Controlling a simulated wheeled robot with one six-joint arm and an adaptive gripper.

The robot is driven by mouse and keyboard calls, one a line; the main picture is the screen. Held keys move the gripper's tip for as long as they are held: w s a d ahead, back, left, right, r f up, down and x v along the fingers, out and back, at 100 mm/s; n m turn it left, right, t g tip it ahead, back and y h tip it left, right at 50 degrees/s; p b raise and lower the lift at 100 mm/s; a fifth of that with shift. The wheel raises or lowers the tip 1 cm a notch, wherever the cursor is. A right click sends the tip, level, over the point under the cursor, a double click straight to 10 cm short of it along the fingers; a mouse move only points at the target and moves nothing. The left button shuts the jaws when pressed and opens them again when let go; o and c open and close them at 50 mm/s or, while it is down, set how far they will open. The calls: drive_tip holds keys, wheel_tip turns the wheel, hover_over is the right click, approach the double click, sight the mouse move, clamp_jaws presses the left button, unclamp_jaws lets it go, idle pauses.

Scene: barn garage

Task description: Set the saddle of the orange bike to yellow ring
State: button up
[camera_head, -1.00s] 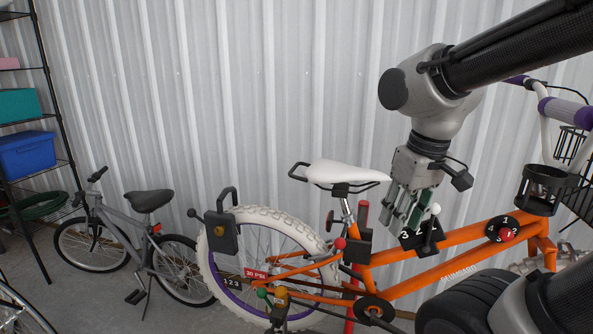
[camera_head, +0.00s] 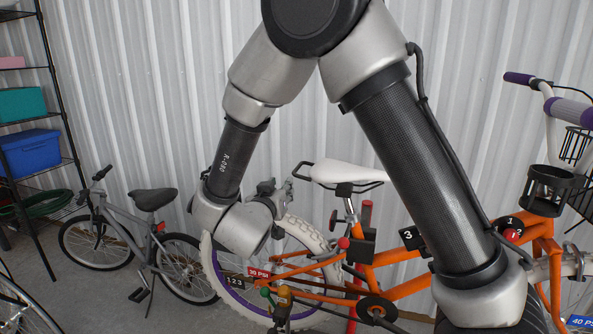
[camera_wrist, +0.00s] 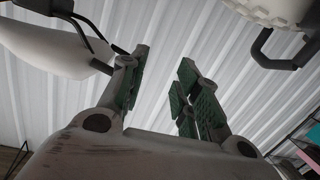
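The orange bike (camera_head: 400,283) stands at the right. Its white saddle (camera_head: 345,172) sits on a short post (camera_head: 351,210) and also shows at the upper left of the wrist view (camera_wrist: 45,50). A red-ended lever (camera_head: 343,243) is beside the post. I cannot make out a yellow ring on the post. My gripper (camera_head: 284,192) is behind the saddle, to its left and above the rear wheel. In the wrist view my gripper (camera_wrist: 165,60) has its green-padded fingers apart with nothing between them. The saddle is beside the left finger; I cannot tell whether they touch.
The bike's white rear tyre (camera_head: 300,232) is just below my gripper. A grey bike (camera_head: 130,235) and a shelf rack (camera_head: 40,150) stand at the left. A corrugated wall is behind. My arm hides part of the orange frame.

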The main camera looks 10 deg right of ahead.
sight(296, 168)
drive_tip(key=d+r+h, duration=0.2)
drive_tip(key=shift+s+d+r+t, duration=0.15)
drive_tip(key=shift+r+t, duration=0.15)
drive_tip(key=shift+r, duration=0.1)
drive_tip(key=x, duration=0.7)
clamp_jaws()
